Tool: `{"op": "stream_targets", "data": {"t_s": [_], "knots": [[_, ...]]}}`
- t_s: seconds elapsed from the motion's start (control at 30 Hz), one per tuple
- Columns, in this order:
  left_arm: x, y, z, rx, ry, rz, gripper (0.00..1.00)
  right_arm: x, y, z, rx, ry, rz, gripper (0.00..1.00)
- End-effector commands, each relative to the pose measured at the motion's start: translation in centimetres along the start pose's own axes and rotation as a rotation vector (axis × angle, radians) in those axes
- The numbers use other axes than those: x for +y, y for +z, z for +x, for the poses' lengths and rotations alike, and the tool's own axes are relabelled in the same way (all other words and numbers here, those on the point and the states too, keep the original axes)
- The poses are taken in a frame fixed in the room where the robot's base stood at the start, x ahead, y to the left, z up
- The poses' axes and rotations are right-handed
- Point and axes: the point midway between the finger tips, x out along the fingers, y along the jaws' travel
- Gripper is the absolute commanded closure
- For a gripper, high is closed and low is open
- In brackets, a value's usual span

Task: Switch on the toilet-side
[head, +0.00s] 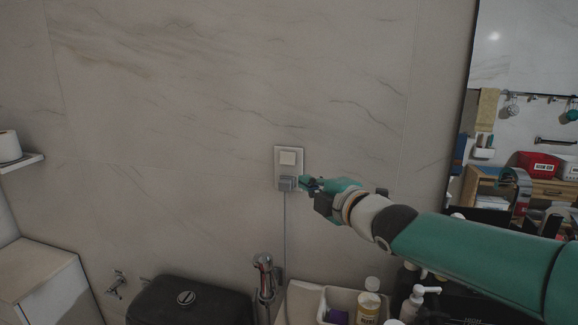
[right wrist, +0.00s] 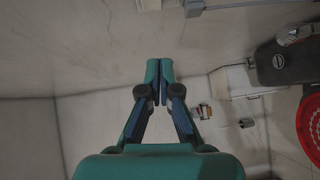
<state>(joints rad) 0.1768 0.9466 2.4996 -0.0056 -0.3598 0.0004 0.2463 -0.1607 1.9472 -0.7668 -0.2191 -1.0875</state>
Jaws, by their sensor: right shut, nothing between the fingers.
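A pale switch plate (head: 279,168) is on the marble wall, with a cream rocker (head: 287,157) in its upper part. A grey plug (head: 286,184) sits in its lower part, with a cord running down. In the right wrist view the plug (right wrist: 193,7) shows at the top edge, beside a cut-off pale part of the plate (right wrist: 150,4). My right gripper (head: 305,183) is shut and empty, just right of the plate at the plug's height. Its closed fingertips (right wrist: 160,66) point toward the plate; I cannot tell whether they touch it. My left gripper is out of view.
A dark toilet tank (head: 205,302) stands below left of the plate. A chrome fitting (head: 263,275) and a tray (head: 343,299) with bottles are below. A mirror (head: 530,60) is at the right. The wall left of the plate is clear.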

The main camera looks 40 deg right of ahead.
Motion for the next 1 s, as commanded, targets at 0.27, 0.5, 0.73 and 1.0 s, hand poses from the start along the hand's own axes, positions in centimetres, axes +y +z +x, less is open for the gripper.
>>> {"op": "stream_targets", "data": {"t_s": [0.27,0.5,0.73,1.0], "knots": [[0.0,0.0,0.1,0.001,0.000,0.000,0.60,-0.1,0.3,1.3,-0.004,-0.002,0.000,1.00],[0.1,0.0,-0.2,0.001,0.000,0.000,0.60,-0.1,0.3,5.5,-0.004,-0.004,0.001,1.00],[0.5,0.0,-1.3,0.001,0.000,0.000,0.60,0.1,0.3,10.3,-0.005,-0.003,0.001,1.00],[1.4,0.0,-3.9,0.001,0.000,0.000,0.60,0.2,2.9,12.2,-0.009,-0.001,-0.001,1.00]]}}
